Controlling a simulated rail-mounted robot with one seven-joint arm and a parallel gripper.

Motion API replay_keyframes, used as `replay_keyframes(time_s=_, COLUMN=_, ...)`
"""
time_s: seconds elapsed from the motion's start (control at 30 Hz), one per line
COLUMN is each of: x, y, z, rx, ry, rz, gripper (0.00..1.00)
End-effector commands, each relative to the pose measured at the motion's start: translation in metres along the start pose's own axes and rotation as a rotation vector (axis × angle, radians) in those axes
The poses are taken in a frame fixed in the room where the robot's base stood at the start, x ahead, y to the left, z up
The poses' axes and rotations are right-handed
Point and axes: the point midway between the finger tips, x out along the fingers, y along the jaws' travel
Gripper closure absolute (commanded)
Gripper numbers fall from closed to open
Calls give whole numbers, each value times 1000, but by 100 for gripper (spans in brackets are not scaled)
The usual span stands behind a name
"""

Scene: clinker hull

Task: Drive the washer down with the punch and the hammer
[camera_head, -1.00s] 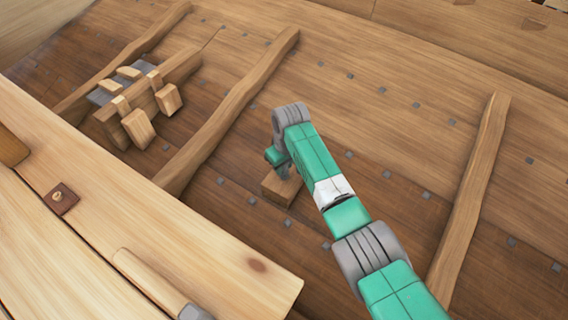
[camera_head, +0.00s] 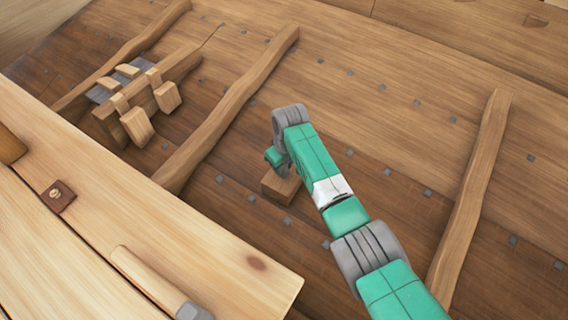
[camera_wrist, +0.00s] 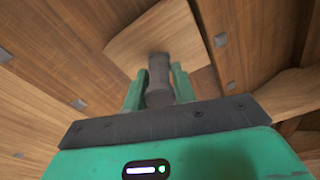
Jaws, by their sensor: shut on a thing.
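My gripper (camera_wrist: 158,78) is shut on a dark, round metal punch (camera_wrist: 159,66), which sits between its green fingers. The far end of the punch meets a wooden block (camera_wrist: 190,30); I cannot tell whether it stands in it or only touches it. In the head view my gripper (camera_head: 282,166) is just above this block (camera_head: 277,188), and my arm hides most of the punch. A brown square washer (camera_head: 58,196) with a round stud at its middle lies on the pale plank at left. A hammer (camera_head: 150,282) with a wooden handle and grey head lies at the plank's lower edge.
A wooden stand with several pegs or clamps (camera_head: 138,97) is at upper left. Raised ribs (camera_head: 235,105) and (camera_head: 470,190) cross the hull planking on both sides of my arm. The pale plank (camera_head: 215,245) ends at lower middle. Planking between the ribs is mostly clear.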

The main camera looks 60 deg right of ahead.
Motion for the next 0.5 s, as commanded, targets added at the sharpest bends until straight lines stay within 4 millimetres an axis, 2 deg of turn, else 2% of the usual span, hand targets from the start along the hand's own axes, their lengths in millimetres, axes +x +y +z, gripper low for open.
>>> replay_keyframes(time_s=0.4, x=1, y=0, z=0, rx=0, ry=1, rz=0, gripper=100)
replay_keyframes(time_s=0.43, x=1, y=0, z=0, rx=0, ry=0, rz=0, gripper=72)
replay_keyframes(time_s=0.5, x=1, y=0, z=0, rx=0, ry=0, rz=0, gripper=58)
